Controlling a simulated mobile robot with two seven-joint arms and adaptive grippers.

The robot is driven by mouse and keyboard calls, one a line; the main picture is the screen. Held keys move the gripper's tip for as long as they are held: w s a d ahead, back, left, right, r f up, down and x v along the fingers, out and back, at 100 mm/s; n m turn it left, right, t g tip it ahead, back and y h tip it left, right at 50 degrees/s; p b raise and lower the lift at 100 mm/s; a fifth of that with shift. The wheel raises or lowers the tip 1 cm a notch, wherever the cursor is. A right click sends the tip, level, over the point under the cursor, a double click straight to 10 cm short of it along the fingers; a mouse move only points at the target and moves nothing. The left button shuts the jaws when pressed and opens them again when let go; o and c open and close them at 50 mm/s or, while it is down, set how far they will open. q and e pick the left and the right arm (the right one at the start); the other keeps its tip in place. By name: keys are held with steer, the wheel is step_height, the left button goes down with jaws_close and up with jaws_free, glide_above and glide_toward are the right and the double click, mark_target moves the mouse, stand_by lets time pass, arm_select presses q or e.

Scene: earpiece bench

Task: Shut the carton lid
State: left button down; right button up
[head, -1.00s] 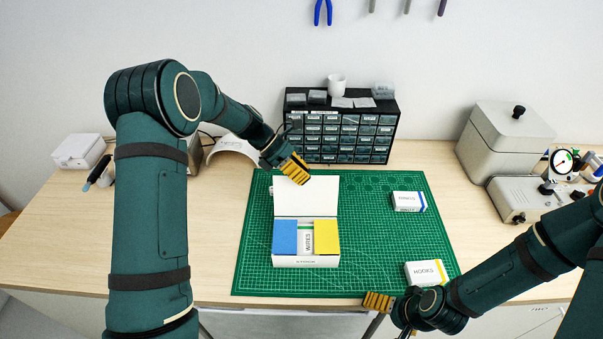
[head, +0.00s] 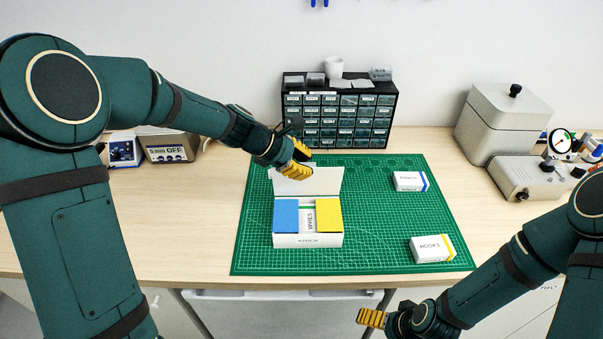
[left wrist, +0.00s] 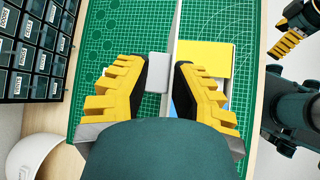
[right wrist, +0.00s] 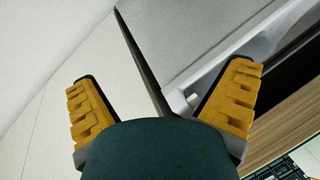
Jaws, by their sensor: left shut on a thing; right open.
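A white carton (head: 308,240) stands on the green cutting mat (head: 385,225). It holds a blue block (head: 286,216), a yellow block (head: 328,215) and a white labelled box (head: 308,220) between them. Its white lid (head: 318,182) stands raised at the back edge, so the carton is open. My left gripper (head: 299,162) is at the lid's top edge. In the left wrist view, a small grey-white tab (left wrist: 158,66) shows between its fingers, beside the lid's edge; the gripper is shut on the lid there. My right gripper (head: 373,318) is open and empty, in front of the bench.
Two white boxes, one blue-striped (head: 409,181) and one yellow-striped (head: 431,248), lie on the mat's right side. A drawer cabinet (head: 338,115) stands behind the mat. Grey equipment (head: 503,125) stands at right. The mat is clear between carton and boxes.

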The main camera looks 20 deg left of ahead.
arm_select(q)
steer(key=shift+s+d+f+t+b, duration=0.15)
steer(key=shift+s+f+b, duration=0.05)
steer(key=shift+s+b, duration=0.35)
steer(key=shift+s+d+f+t+b, duration=0.1)
steer(key=shift+s+f+t+b, duration=0.15)
steer(key=shift+s+b, duration=0.25)
steer(key=shift+s+d+f+t+b, duration=0.1)
steer(key=shift+s+d+f+b, duration=0.1)
steer(key=shift+s+b, duration=0.35)
arm_select(e)
steer(key=shift+s+f, duration=0.35)
steer(key=shift+f, duration=0.35)
steer(key=shift+s+f, duration=0.4)
steer(key=shift+f, duration=0.25)
steer(key=shift+s+f, duration=0.35)
steer(key=shift+f, duration=0.35)
arm_select(q)
steer(key=c, duration=0.8)
jaws_free()
steer(key=shift+w, duration=0.1)
steer(key=shift+r, duration=0.1)
steer(key=v, duration=1.2)
